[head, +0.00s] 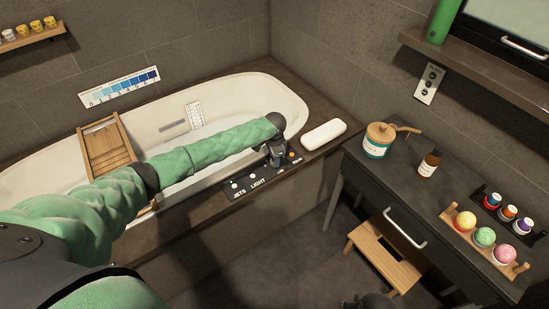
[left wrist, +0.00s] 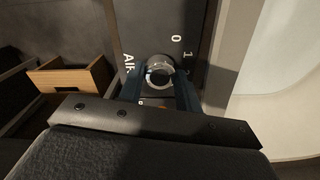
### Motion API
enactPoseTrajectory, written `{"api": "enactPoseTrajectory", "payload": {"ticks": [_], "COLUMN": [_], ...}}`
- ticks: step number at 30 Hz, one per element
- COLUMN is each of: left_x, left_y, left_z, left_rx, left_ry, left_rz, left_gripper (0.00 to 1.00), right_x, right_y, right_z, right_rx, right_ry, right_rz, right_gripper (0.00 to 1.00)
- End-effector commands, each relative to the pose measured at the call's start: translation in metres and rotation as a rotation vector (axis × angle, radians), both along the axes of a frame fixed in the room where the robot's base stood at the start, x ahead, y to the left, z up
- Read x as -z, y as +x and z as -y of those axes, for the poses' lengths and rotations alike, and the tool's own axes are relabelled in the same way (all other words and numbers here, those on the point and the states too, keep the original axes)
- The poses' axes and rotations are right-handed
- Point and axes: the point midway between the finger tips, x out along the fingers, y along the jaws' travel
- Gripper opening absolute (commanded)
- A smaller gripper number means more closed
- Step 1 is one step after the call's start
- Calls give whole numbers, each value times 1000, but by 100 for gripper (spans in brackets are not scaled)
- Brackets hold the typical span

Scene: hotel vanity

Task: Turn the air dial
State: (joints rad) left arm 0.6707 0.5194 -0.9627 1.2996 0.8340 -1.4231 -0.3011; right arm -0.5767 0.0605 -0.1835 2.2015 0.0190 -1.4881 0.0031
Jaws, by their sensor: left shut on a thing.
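The dark control panel (head: 240,187) lies on the tub's front ledge, with JETS and LIGHT labels readable in the head view. My left gripper (head: 277,157) points down at its right part and hides the dial there. In the left wrist view, the air dial (left wrist: 160,70) is a round metallic knob beside the letters AIR, with 0 and 1 marks past it. The two fingers of my left gripper (left wrist: 160,84) stand on either side of the dial and are shut on it. The dial's exact setting is hard to read.
The white bathtub (head: 255,88) lies behind the panel, with a wooden caddy (head: 107,147) across it. A white bath pillow (head: 323,134) sits right of my gripper. The dark vanity (head: 400,190) with jars and a wooden stool (head: 388,252) stand at right.

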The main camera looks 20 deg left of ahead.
Motion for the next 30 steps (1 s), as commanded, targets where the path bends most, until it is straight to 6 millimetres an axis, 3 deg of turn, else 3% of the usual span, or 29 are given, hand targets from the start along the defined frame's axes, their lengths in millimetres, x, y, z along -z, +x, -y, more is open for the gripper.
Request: {"api": "enactPoseTrajectory", "payload": {"ticks": [12,13,15,16,25,30], "left_x": [-1,-1,0,0,-2,-17], "left_y": [0,0,0,0,0,1], "left_z": [-1,-1,-1,-1,0,-1], "left_rx": [6,6,6,6,6,6], "left_ry": [1,1,1,1,0,0], "left_rz": [1,1,1,1,1,1], "left_gripper": [11,40,53,56,56,56], "right_x": [1,0,0,0,0,-5], "right_y": [0,0,0,0,1,1], "right_z": [0,0,0,0,-1,0], "right_rx": [-1,-1,-1,-1,0,0], "right_ry": [-1,-1,-1,-1,1,1], "right_rz": [0,0,0,0,2,1], "right_gripper": [36,36,36,36,36,36]}}
